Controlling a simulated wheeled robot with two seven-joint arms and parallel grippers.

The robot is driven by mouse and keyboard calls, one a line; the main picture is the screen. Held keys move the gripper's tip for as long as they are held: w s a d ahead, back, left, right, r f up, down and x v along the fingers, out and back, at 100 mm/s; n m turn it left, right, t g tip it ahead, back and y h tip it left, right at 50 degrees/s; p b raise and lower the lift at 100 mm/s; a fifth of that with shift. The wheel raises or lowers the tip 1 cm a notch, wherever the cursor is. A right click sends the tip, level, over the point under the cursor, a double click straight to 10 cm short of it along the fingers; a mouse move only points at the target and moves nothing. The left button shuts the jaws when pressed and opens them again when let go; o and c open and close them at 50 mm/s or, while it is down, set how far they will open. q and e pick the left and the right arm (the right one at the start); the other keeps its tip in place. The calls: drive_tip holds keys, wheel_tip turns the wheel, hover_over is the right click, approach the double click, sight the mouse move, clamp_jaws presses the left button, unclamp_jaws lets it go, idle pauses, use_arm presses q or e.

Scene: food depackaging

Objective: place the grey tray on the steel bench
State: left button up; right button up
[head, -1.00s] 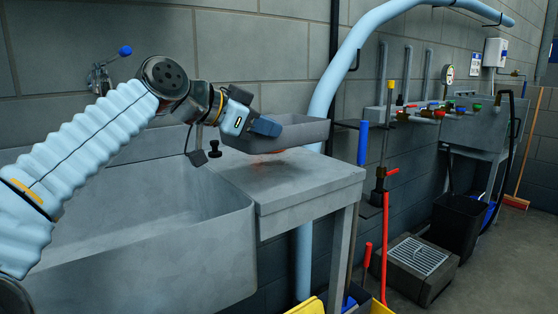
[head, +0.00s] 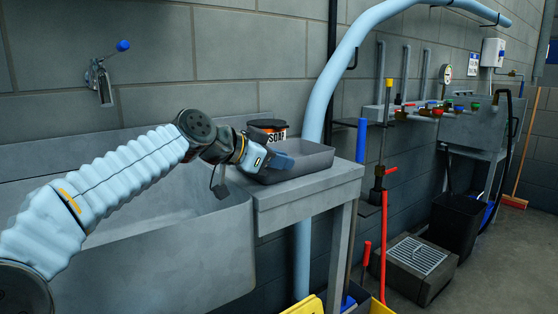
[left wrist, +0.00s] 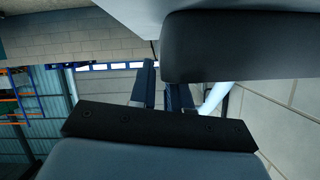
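The grey tray (head: 308,164) is low at the steel bench (head: 335,184), level, with its underside on or very close to the bench top. I cannot tell whether it touches everywhere. In the left wrist view the two dark fingers (left wrist: 163,92) are close together; the grip on the rim is not clearly shown there. My right gripper is not in view.
A dark tub marked SOAP (head: 268,131) stands behind the tray, against the wall side. The deep sink (head: 170,262) lies left of the bench. A light blue pipe (head: 319,105) rises close to the bench's right end. Little bare bench top shows.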

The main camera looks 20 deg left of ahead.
use_arm(q)
drive_tip(key=shift+o, duration=1.1)
drive_tip(key=b+v, duration=0.1)
drive_tip(key=v, duration=1.1)
drive_tip(key=shift+b, duration=0.35)
drive_tip(key=shift+r, duration=0.1)
